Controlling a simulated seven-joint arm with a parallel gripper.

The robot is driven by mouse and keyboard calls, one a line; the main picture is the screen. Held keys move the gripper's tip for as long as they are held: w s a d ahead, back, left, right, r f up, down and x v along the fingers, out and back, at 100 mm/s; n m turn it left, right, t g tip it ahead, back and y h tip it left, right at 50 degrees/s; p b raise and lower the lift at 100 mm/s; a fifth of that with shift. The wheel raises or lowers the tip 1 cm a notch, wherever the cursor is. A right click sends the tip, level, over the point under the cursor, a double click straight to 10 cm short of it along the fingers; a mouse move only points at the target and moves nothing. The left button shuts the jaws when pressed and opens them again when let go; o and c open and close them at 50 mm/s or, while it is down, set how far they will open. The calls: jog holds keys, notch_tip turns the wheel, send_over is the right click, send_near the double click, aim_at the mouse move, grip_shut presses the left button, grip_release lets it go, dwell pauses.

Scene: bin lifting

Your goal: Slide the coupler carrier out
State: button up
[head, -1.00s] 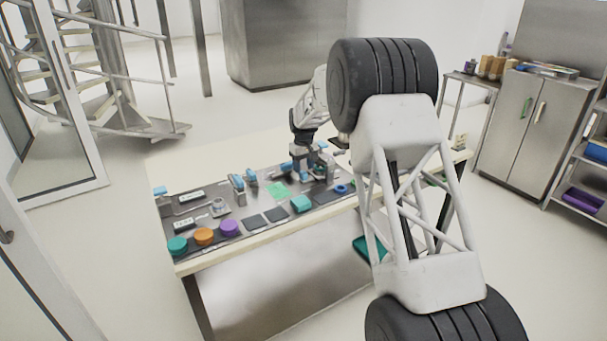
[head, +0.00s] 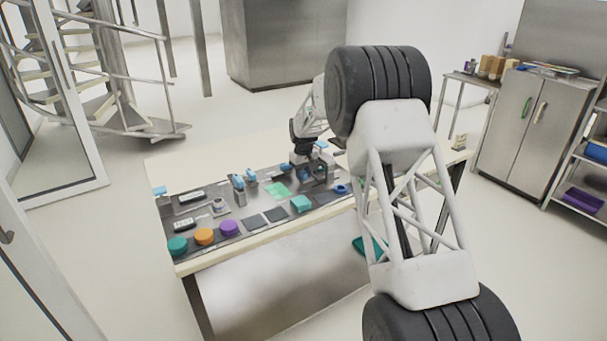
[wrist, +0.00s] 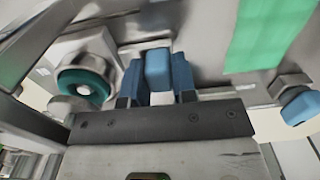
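In the wrist view, my gripper (wrist: 158,82) has its two dark blue fingers close on either side of a lighter blue block-shaped handle (wrist: 158,66). The fingers look shut on it, though their inner faces are hidden. The handle appears to belong to the coupler carrier, whose body is largely hidden behind the fingers and my dark gripper bar. A grey fitting with a teal ring (wrist: 87,82) is left of the fingers. In the head view, my gripper is small and low over the far part of the bench panel, among grey fixtures (head: 318,172), with its fingertips not clear.
A blue knob (wrist: 300,106) and a green strip (wrist: 258,35) lie right of the gripper. My large arm link hides the bench's right part.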

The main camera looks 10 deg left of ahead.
grip_shut()
jog(key=s+a, duration=0.9)
jog(key=shift+s+a, duration=0.25)
jog(key=shift+a, duration=0.1)
jog(key=o, duration=0.5)
grip_release()
jog(key=shift+s+a, duration=0.1)
jog(key=o, duration=0.3)
jog(key=shift+r, duration=0.15)
notch_tip(320, 180, up, 8)
jog(key=shift+f, duration=0.2)
